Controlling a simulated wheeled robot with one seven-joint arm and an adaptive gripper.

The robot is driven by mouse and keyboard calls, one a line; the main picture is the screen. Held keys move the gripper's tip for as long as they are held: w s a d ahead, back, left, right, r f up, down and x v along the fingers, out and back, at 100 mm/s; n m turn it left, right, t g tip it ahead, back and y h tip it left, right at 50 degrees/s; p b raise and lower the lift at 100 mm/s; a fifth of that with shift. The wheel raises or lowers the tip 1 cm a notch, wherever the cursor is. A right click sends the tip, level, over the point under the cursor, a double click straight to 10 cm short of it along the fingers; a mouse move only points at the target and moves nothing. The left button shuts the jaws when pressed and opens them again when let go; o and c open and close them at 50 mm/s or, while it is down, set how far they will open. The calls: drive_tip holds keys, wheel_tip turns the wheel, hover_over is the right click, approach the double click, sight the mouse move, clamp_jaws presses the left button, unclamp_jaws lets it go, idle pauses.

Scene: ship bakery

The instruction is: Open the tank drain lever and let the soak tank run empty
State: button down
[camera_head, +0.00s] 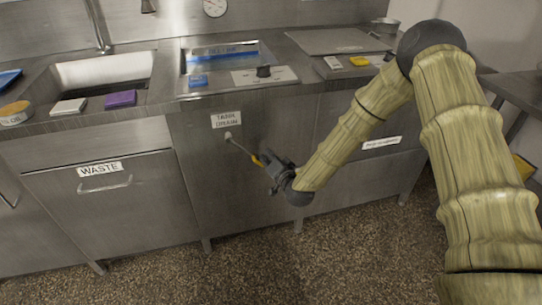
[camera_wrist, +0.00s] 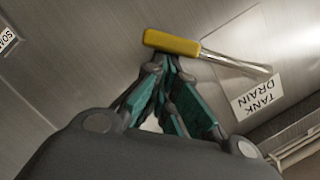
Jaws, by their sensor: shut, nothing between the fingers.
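The tank drain lever (camera_head: 239,146) is a thin metal rod with a yellow grip, on the steel cabinet front below the soak tank. It slopes down to the right from a pivot under the "TANK DRAIN" label (camera_head: 226,119). In the wrist view the lever's yellow grip (camera_wrist: 171,42) crosses just beyond my fingertips. My gripper (camera_head: 268,161) is shut and empty, its tips at or very near the grip; I cannot tell whether they touch. The soak tank (camera_head: 222,57) is set in the counter above, with a blue strip inside; its water level is unclear.
A "WASTE" drawer (camera_head: 105,200) with a bar handle is left of the lever. A sink (camera_head: 102,75), a purple block (camera_head: 120,99) and a white block (camera_head: 68,106) are on the counter. The speckled floor (camera_head: 260,270) in front is clear.

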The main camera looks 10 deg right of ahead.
drive_tip(key=shift+a+f+m+b, duration=0.6)
drive_tip(key=shift+f+m, duration=0.1)
drive_tip(key=shift+f, duration=0.15)
drive_tip(key=shift+s+y, duration=0.15)
drive_tip(key=shift+y, duration=0.15)
drive_tip(key=s+d+r+p, duration=0.1)
drive_tip(key=s+d+r, duration=0.2)
drive_tip(key=s+d, duration=0.3)
drive_tip(key=v, duration=0.3)
drive_tip(key=shift+a+p, duration=0.3)
drive_tip(key=shift+p, duration=0.05)
drive_tip(key=shift+r, duration=0.15)
